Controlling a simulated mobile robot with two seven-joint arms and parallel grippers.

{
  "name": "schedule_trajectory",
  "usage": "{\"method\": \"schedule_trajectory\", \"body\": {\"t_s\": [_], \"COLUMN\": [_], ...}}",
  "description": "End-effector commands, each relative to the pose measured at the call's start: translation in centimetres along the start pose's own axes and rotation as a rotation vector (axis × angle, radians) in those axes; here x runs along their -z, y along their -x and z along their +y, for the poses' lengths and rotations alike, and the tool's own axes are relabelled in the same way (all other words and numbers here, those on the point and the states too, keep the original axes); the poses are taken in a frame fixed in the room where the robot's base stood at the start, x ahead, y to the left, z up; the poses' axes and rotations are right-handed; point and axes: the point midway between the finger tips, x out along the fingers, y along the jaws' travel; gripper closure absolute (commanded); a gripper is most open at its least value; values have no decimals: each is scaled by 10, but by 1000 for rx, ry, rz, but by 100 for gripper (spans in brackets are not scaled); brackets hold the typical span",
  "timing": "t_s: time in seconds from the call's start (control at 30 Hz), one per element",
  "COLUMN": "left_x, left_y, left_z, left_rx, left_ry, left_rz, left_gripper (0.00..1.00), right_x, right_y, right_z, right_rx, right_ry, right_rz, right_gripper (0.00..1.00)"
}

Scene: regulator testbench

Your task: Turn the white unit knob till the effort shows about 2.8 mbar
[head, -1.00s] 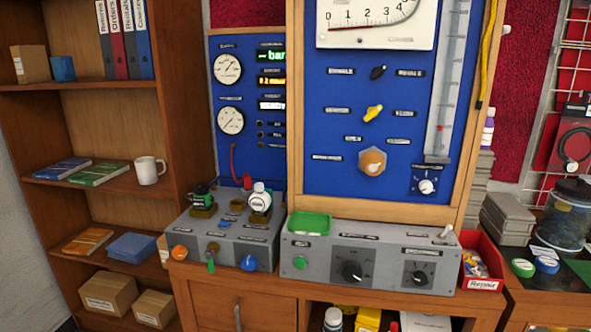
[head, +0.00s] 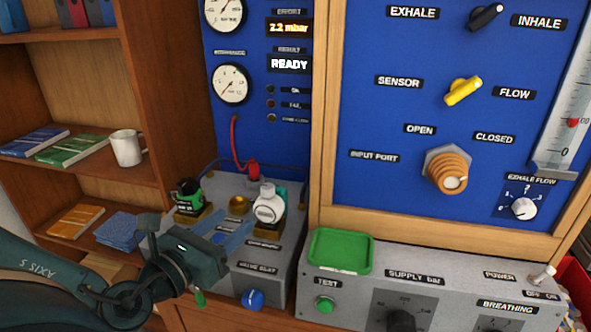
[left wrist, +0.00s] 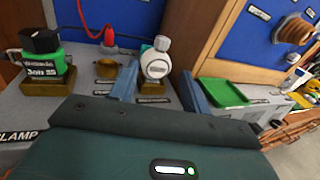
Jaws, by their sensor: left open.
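The effort display (head: 289,27) reads 2.2 mbar in yellow. My left gripper (head: 238,230) is open and empty, in front of and a little left of the unit in the head view. In the left wrist view its two blue fingers (left wrist: 158,88) point at the unit, one on each side of it, with no contact visible. My right gripper is out of view.
A green-and-black unit (head: 188,196) stands in its own mount left of an empty brass mount (head: 239,204). A red plug with a hose (head: 252,170) is behind the white unit. A green tray (head: 341,251) lies to the right. The result display (head: 289,64) reads READY.

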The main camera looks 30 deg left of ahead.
Motion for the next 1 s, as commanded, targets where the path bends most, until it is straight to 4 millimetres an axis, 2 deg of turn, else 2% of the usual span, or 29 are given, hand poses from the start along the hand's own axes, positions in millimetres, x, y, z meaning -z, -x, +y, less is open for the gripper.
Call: {"method": "schedule_trajectory", "body": {"t_s": [0.1,0.23,0.57,0.7,0.97,1.0], "left_x": [-7,-6,-1,-2,-4,-8], "left_y": [1,-5,-41,-52,-77,-79], "left_z": [0,0,1,0,0,0], "left_rx": [9,8,6,10,9,8], "left_ry": [-45,-54,-53,-50,-44,-41], "left_rz": [-19,-25,-25,-24,-24,-26], "left_gripper": [53,53,53,53,53,53], "right_x": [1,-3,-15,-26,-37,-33], "right_y": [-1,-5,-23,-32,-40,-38], "right_z": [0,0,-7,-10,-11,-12], "right_rx": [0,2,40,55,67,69], "right_ry": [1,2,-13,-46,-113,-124], "right_rz": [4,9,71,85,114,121], "right_gripper": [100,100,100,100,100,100]}}
